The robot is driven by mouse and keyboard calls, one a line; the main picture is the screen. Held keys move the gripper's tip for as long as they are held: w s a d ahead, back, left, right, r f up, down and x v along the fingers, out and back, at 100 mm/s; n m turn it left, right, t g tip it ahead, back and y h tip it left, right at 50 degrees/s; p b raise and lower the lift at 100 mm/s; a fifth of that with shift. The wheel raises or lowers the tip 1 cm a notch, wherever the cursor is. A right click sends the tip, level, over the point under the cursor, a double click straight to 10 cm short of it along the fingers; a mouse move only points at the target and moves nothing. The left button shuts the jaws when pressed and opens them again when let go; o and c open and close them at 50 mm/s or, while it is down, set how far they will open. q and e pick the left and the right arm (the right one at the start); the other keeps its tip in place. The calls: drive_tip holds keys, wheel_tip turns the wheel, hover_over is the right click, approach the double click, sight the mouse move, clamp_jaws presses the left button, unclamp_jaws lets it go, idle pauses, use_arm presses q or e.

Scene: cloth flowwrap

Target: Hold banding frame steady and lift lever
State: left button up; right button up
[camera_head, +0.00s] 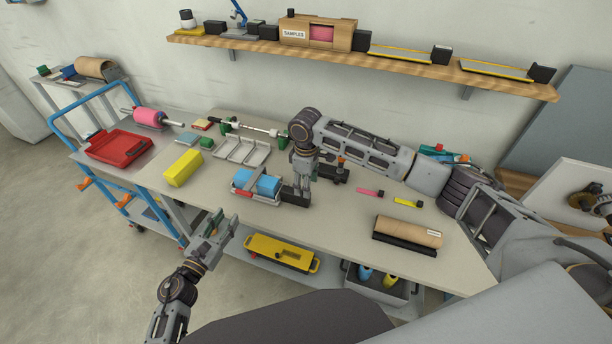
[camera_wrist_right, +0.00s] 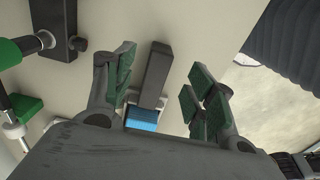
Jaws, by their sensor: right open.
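A small banding frame (camera_head: 262,200) stands on the bench, a grey base holding light blue blocks (camera_head: 268,185), with a red part (camera_head: 243,194) at its left. A dark upright block or bar (camera_head: 297,196) is at its right end; I cannot tell whether this is the lever. My right gripper (camera_head: 304,184) points down over that end. In the right wrist view its fingers (camera_wrist_right: 160,70) are spread on either side of a dark bar (camera_wrist_right: 156,72), with a blue block (camera_wrist_right: 142,119) below it. My left gripper (camera_head: 217,230) looks open and empty, off the bench's front edge.
A yellow block (camera_head: 183,168), a metal tray (camera_head: 242,150) and a rod fixture (camera_head: 256,129) lie left of and behind the frame. Pink (camera_head: 370,192) and yellow (camera_head: 407,203) markers and a brown roll (camera_head: 408,231) lie right. A red tray (camera_head: 118,147) sits on the blue-railed cart.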

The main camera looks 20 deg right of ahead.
drive_tip(key=shift+f, duration=3.25)
drive_tip(key=shift+c, duration=0.2)
